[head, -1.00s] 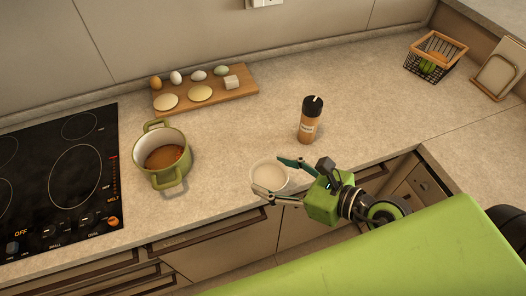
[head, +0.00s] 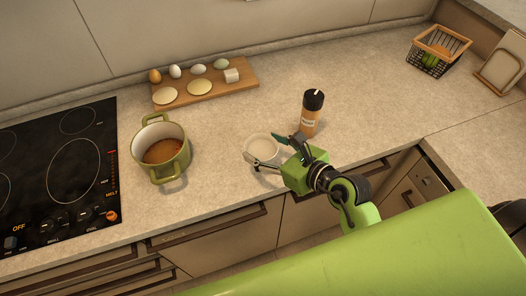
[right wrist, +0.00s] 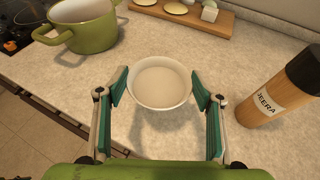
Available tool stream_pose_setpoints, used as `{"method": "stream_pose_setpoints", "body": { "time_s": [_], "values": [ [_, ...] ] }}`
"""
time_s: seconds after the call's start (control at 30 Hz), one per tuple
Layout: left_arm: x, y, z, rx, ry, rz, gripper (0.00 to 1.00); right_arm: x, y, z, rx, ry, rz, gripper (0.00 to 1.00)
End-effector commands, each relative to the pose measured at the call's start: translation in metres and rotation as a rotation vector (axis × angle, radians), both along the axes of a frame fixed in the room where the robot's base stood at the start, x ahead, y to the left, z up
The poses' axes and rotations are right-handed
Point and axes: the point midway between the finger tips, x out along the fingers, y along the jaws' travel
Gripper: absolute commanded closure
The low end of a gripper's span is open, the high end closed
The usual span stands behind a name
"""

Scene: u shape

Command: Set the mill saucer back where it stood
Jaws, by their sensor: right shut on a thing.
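The mill saucer (head: 262,149), a small round white dish, is between the fingertips of my right gripper (head: 264,148) in the head view. In the right wrist view the saucer (right wrist: 160,84) sits level between the two teal finger pads, and the gripper (right wrist: 161,90) is shut on it. A soft shadow lies below it on the counter; its exact height is hard to tell. The mill (head: 311,112), brown with a dark top, stands upright to the right of the saucer; its label reads JEERA in the right wrist view (right wrist: 277,92). My left gripper is out of view.
A green pot (head: 160,150) with brown contents stands left of the saucer, beside the black hob (head: 60,175). A wooden board (head: 235,87) with eggs and other food lies behind. A wire basket (head: 437,52) is at far right. The counter right of the mill is clear.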

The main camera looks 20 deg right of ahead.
Motion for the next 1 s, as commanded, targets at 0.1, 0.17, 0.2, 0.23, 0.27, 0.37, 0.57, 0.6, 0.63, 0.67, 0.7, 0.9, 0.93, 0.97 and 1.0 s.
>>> {"method": "stream_pose_setpoints", "body": {
  "time_s": [0.1, 0.17, 0.2, 0.23, 0.27, 0.37, 0.57, 0.6, 0.63, 0.67, 0.7, 0.9, 0.93, 0.97, 1.0],
  "values": [
    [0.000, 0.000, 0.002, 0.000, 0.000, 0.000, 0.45, 0.017, -0.002, -0.018, 0.001, -0.001, 0.000, 0.63],
    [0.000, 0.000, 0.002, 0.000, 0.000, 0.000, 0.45, 0.022, -0.002, -0.025, 0.000, -0.002, 0.000, 0.63],
    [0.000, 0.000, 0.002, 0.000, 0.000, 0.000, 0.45, 0.024, -0.002, -0.028, 0.000, -0.003, 0.000, 0.63],
    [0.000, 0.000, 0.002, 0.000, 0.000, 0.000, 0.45, 0.026, -0.003, -0.030, 0.001, -0.003, 0.001, 0.63],
    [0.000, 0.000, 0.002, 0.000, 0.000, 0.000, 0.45, 0.027, -0.003, -0.031, 0.002, -0.003, 0.001, 0.63],
    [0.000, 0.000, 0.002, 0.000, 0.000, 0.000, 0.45, 0.032, -0.003, -0.038, 0.000, -0.002, 0.000, 0.63],
    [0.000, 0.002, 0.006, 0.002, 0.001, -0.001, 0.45, 0.033, -0.004, -0.065, 0.000, 0.001, 0.001, 0.63],
    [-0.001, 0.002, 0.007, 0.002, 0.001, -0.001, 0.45, 0.033, -0.004, -0.067, 0.001, -0.002, 0.000, 0.63],
    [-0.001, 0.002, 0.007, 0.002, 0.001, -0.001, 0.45, 0.033, -0.004, -0.069, 0.001, -0.002, 0.000, 0.63],
    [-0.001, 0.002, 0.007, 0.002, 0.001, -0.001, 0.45, 0.033, -0.004, -0.070, 0.000, -0.002, 0.000, 0.63],
    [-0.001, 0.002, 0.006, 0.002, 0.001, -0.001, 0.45, 0.033, -0.004, -0.070, 0.000, -0.002, 0.000, 0.63],
    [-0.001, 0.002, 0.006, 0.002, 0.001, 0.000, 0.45, 0.033, -0.004, -0.070, 0.000, -0.003, 0.000, 0.63],
    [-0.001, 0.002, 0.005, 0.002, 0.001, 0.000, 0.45, 0.033, -0.004, -0.071, 0.000, -0.003, 0.000, 0.63],
    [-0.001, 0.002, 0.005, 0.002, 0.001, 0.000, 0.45, 0.033, -0.004, -0.072, 0.000, -0.002, 0.000, 0.63],
    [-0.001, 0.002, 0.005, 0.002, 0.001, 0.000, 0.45, 0.033, -0.003, -0.072, 0.000, -0.002, 0.000, 0.34]
  ]
}}
